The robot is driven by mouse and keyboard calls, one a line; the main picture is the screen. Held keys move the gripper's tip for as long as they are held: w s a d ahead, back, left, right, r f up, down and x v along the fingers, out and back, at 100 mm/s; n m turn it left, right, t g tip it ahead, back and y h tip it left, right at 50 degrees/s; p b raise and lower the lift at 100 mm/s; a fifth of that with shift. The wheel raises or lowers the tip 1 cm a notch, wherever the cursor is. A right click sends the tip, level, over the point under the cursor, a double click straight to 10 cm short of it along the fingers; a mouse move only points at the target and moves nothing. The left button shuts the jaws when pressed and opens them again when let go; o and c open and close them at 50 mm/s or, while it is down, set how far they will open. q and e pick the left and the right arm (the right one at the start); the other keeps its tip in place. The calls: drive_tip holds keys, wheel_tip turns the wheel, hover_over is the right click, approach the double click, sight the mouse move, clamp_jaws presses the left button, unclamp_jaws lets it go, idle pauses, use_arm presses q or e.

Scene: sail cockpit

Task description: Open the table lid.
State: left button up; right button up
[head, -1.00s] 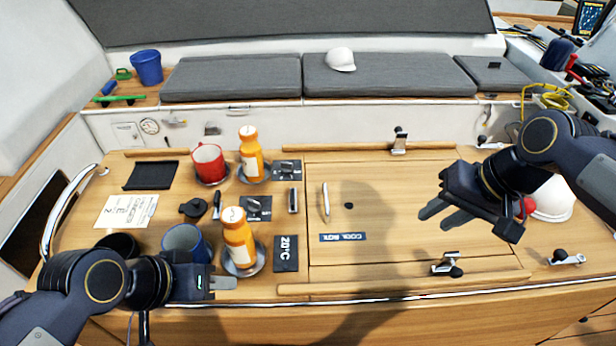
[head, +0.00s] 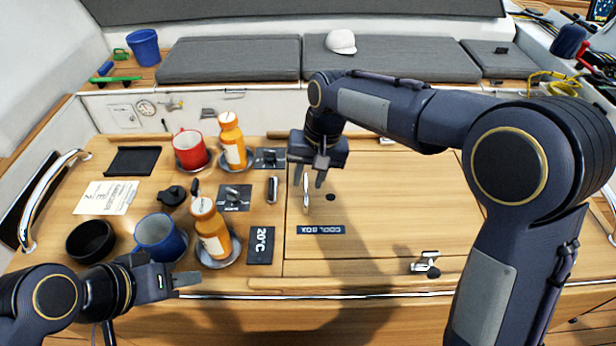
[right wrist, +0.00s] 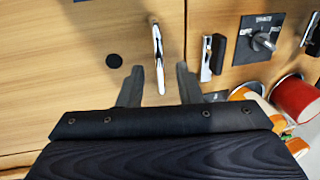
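The table lid (head: 400,210) is a light wood panel lying flat and closed in the table top, with a "COOL BOX" label (head: 320,230). A pale bar handle (head: 307,212) stands near its left edge, and it also shows in the right wrist view (right wrist: 158,45). My right gripper (head: 309,183) is open above the far end of the handle. In the right wrist view its fingers (right wrist: 158,82) lie on either side of the handle, apart from it as seen there. My left gripper (head: 190,286) hovers at the table's front left, empty; its finger gap is unclear.
Left of the lid are two orange bottles (head: 232,148) (head: 211,235), a red mug (head: 190,150), a blue mug (head: 160,238) and a black bowl (head: 90,241). A metal latch (head: 427,264) sits at the front edge. My right arm covers the lid's far right.

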drive_tip(key=shift+a+f, duration=0.1)
drive_tip(key=shift+f, duration=0.4)
drive_tip(key=shift+c, duration=0.4)
clamp_jaws()
